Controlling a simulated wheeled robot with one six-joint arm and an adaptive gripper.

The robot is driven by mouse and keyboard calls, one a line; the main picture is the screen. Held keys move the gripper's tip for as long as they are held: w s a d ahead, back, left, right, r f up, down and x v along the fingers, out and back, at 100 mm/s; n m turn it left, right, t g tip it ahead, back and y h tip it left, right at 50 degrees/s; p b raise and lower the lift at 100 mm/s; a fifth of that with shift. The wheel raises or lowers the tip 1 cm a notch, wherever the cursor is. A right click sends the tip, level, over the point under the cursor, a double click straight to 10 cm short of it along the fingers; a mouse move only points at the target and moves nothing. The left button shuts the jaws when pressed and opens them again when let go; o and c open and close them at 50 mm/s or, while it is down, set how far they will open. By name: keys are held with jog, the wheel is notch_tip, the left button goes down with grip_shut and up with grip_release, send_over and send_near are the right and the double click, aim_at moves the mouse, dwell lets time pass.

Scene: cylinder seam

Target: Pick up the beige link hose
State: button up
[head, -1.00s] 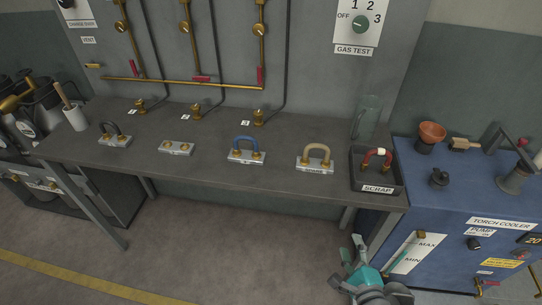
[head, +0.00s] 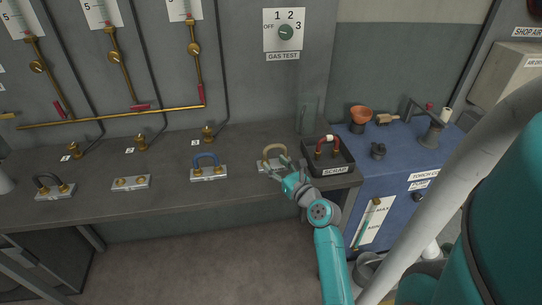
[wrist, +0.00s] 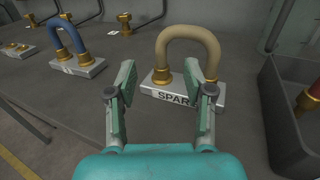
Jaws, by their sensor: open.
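The beige link hose (wrist: 188,38) is an upright arch with its ends in two brass fittings on a metal block (wrist: 173,92) marked SPARE. In the head view the beige hose (head: 273,150) stands on the bench left of the scrap tray, partly covered by my gripper. My gripper (wrist: 164,85) is open and empty in the wrist view. Its two fingers point at the block from the front, low and short of the hose, with the right finger overlapping part of the label. In the head view my gripper (head: 287,172) is at the block's front right.
A black scrap tray (head: 343,160) with a red hose stands close on the right. A blue hose (head: 207,160) on its own block stands to the left. Further left are an empty block (head: 131,182) and a dark hose (head: 47,182). Bare bench lies between the blocks.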

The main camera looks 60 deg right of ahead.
aim_at(267, 155)
jog(key=shift+x, duration=3.4)
jog(key=shift+c, duration=0.2)
grip_shut()
